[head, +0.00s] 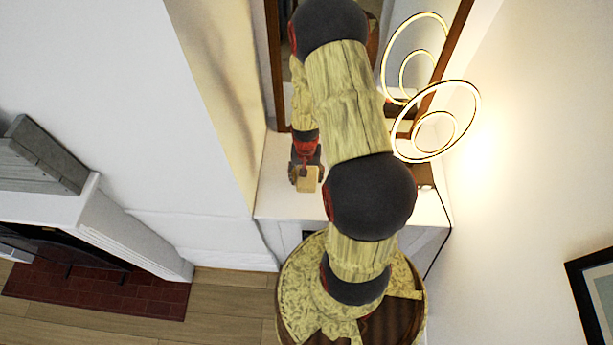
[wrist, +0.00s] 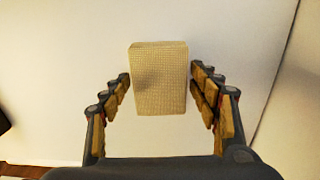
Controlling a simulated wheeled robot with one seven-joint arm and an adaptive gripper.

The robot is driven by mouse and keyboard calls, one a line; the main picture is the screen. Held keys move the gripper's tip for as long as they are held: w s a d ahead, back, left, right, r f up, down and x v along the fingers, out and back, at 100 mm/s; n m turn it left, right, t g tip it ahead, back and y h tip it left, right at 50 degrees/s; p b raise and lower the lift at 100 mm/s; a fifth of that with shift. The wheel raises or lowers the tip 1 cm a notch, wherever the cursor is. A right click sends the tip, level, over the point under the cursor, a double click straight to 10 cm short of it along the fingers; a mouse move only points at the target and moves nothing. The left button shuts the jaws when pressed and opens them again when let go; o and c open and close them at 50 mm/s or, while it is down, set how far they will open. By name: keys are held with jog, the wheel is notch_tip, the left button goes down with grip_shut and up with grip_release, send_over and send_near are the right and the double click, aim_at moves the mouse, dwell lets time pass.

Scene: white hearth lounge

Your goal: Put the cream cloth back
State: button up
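The cream cloth (wrist: 159,78) looks like a folded, woven block. In the wrist view it is upright in the picture, between the tips of my fingers. In the head view the cloth (head: 308,181) shows just below my gripper (head: 305,165), against the white cabinet top. My gripper (wrist: 160,76) has its fingers spread about as wide as the cloth, one on each side. The fingertips are very near the cloth's edges, and I cannot tell whether they touch it. I also cannot tell whether the cloth lies on the white surface or is above it.
A white cabinet (head: 278,197) stands in the corner below a wood-framed mirror (head: 274,70). A lit ring lamp (head: 398,139) stands at its right end. A fireplace (head: 75,215) is at the left.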

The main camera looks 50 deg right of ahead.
jog(key=shift+o, duration=1)
jog(key=w+a+r+n+t, duration=0.15)
jog(key=a+r, duration=0.25)
jog(key=r, duration=0.7)
jog(key=a+r+n+p, duration=0.1)
jog(key=a+r+n, duration=0.15)
jog(key=r, duration=0.75)
jog(key=w+a+r+n+t, duration=0.1)
jog(key=a+r, duration=0.3)
jog(key=r, duration=0.7)
jog(key=s+a+r+n+t, duration=0.3)
jog(key=s+a+r+n, duration=0.2)
jog(key=s+a+r, duration=0.4)
notch_tip(320, 180, up, 4)
jog(key=a, duration=0.3)
jog(key=shift+s+r, duration=0.2)
jog(key=shift+s, duration=0.2)
